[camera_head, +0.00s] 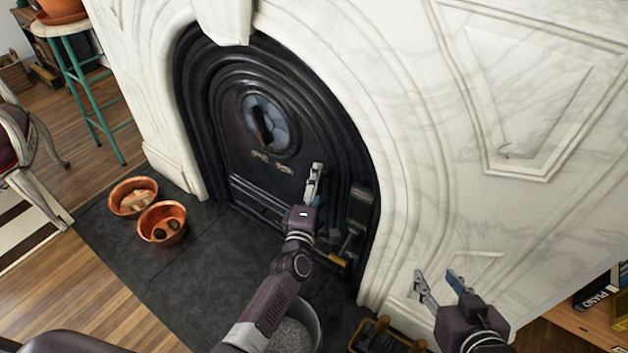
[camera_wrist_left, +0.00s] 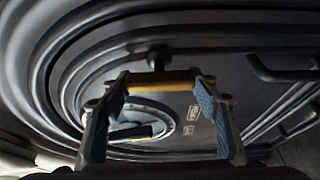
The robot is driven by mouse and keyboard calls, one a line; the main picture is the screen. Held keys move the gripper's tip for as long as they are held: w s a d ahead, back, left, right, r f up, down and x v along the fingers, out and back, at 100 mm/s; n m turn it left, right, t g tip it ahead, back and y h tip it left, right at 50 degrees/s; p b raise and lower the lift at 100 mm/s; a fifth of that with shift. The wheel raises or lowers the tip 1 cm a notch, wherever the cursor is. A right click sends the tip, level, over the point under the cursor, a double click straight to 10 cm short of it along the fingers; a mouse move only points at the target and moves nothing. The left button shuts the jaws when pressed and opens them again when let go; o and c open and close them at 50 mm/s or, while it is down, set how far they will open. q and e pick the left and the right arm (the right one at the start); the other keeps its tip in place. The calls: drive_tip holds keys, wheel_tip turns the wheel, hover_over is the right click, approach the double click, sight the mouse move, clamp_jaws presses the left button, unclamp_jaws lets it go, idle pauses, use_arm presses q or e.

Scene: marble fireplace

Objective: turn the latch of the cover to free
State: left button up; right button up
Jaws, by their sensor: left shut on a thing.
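The black arched cover (camera_head: 240,178) closes the marble fireplace. It has a round grey disc (camera_head: 277,128) with a bar handle, also visible in the left wrist view (camera_wrist_left: 165,127). My left gripper (camera_head: 316,172) is at the right side of the cover. In the left wrist view, a brass-coloured latch handle (camera_wrist_left: 160,81) on a dark knob spans between its fingers, and the gripper is shut on it. In the head view this handle is hidden by the gripper. My right gripper (camera_head: 441,285) is open and empty before the marble at the lower right.
Two copper bowls (camera_head: 133,197) (camera_head: 162,223) stand on the dark hearth at left. A grey bucket (camera_head: 313,322) stands below my left arm, with a dark holder (camera_head: 385,338) beside it. Dark fittings with a wooden grip (camera_head: 337,261) are at the cover's lower right.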

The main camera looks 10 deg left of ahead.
use_arm(q)
drive_tip(key=shift+d+r, duration=0.15)
drive_tip(key=shift+d, duration=0.15)
use_arm(e)
drive_tip(key=shift+s+f, duration=0.15)
use_arm(q)
drive_tip(key=o, duration=1.3)
drive_tip(key=shift+o, duration=0.6)
use_arm(e)
drive_tip(key=shift+s+a+r, duration=0.1)
drive_tip(key=shift+s+r, duration=0.1)
drive_tip(key=shift+r, duration=0.05)
